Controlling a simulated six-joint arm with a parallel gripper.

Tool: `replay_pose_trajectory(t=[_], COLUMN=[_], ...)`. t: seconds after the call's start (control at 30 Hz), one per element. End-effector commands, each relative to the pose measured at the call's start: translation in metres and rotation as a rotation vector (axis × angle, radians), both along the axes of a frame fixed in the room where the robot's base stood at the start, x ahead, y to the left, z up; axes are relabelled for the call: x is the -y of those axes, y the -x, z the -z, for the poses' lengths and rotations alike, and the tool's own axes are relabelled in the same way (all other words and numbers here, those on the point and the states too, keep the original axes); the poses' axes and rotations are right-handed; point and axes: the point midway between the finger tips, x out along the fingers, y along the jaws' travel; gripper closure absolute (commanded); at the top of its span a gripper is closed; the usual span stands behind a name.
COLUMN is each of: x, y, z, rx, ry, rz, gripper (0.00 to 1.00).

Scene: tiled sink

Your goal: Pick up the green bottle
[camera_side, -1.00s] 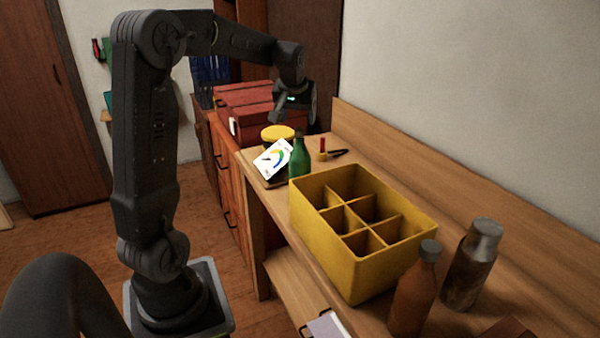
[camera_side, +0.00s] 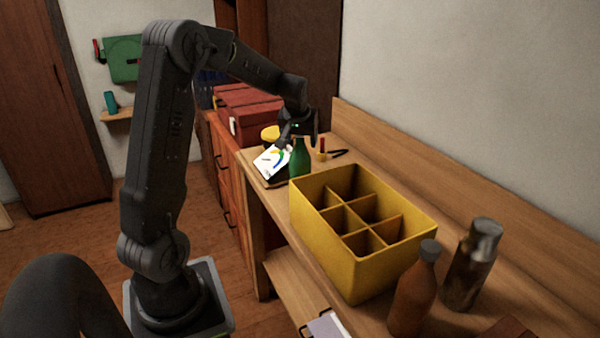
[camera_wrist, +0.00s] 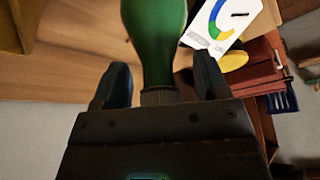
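The green bottle (camera_side: 300,160) stands upright on the wooden counter, just behind the far end of the yellow crate. My gripper (camera_side: 297,141) is at the bottle's top, reaching down from above. In the wrist view the green bottle (camera_wrist: 155,40) has its neck and ribbed cap between the two fingers of my gripper (camera_wrist: 160,88). The fingers are apart, with a visible gap on each side of the neck. The bottle's base is out of the wrist view and partly hidden by the crate in the side view.
The divided yellow crate (camera_side: 330,240) is close in front of the bottle. A tilted white display (camera_side: 272,162) stands directly left of it, with a yellow-lidded container (camera_side: 270,134) behind. A brown bottle (camera_side: 412,295) and metal flask (camera_side: 471,265) stand at the near right.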

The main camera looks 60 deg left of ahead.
Motion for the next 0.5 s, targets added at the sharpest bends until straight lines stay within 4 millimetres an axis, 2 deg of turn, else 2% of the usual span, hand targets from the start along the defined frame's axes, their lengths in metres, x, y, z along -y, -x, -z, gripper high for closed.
replay_pose_trajectory(t=[0.07,0.5], x=[0.0000,0.0002], y=[0.0000,0.0000], z=[-0.0003,-0.0005], rx=[0.000,0.000], ry=[0.000,0.000], rz=[0.000,0.000], gripper=[0.40,0.82])
